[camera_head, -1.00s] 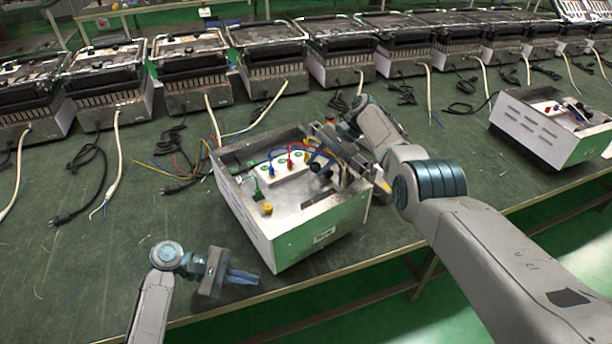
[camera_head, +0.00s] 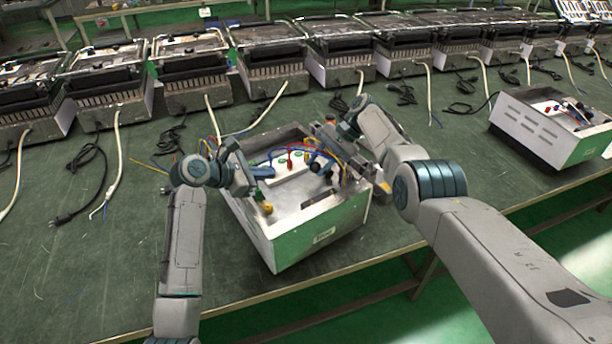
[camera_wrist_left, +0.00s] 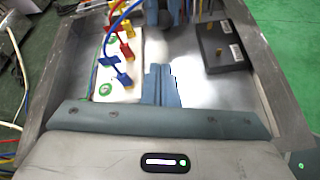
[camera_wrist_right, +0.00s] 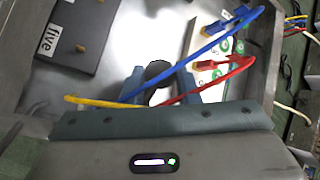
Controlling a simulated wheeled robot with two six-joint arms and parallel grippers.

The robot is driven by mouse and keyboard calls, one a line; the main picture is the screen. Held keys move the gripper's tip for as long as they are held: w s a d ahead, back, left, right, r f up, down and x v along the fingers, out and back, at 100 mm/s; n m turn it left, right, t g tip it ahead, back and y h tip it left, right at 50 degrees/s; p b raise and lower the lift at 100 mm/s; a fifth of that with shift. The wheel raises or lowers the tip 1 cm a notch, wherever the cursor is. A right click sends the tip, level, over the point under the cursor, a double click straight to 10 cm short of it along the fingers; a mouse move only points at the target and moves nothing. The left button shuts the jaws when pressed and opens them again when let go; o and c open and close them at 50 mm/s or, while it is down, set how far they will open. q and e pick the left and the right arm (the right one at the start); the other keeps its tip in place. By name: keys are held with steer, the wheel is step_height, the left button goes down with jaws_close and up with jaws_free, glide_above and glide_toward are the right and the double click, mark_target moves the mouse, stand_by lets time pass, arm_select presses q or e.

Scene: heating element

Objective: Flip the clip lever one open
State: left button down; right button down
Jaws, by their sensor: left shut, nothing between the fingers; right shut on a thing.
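A white terminal block (camera_head: 283,174) with green round marks and red, yellow and blue wire clips sits in an open metal housing (camera_head: 320,238). In the left wrist view the block (camera_wrist_left: 125,92) lies left of my left gripper (camera_wrist_left: 160,75), whose fingers are shut and empty above the bare metal floor. In the head view my left gripper (camera_head: 263,172) reaches over the housing's left wall. My right gripper (camera_wrist_right: 155,92) is shut on a dark rounded part (camera_wrist_right: 158,70), partly hidden by wires. I cannot tell which clip lever is number one.
A black box (camera_wrist_right: 80,32) labelled "five" is inside the housing. Blue, red and yellow wires loop across my right gripper. A row of similar units (camera_head: 275,60) stands along the back of the green table (camera_head: 120,240). Another open housing (camera_head: 545,125) stands at right.

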arm_select(q)
steer(key=shift+n, duration=0.7)
steer(key=d, duration=0.1)
steer(key=w+d+f, duration=0.1)
steer(key=d+f, duration=0.1)
steer(key=d, duration=0.1)
steer(key=shift+w+d, duration=0.1)
steer(key=shift+w, duration=0.05)
steer(key=x, duration=0.9)
steer(key=shift+w+f, duration=0.15)
steer(key=shift+f, duration=0.05)
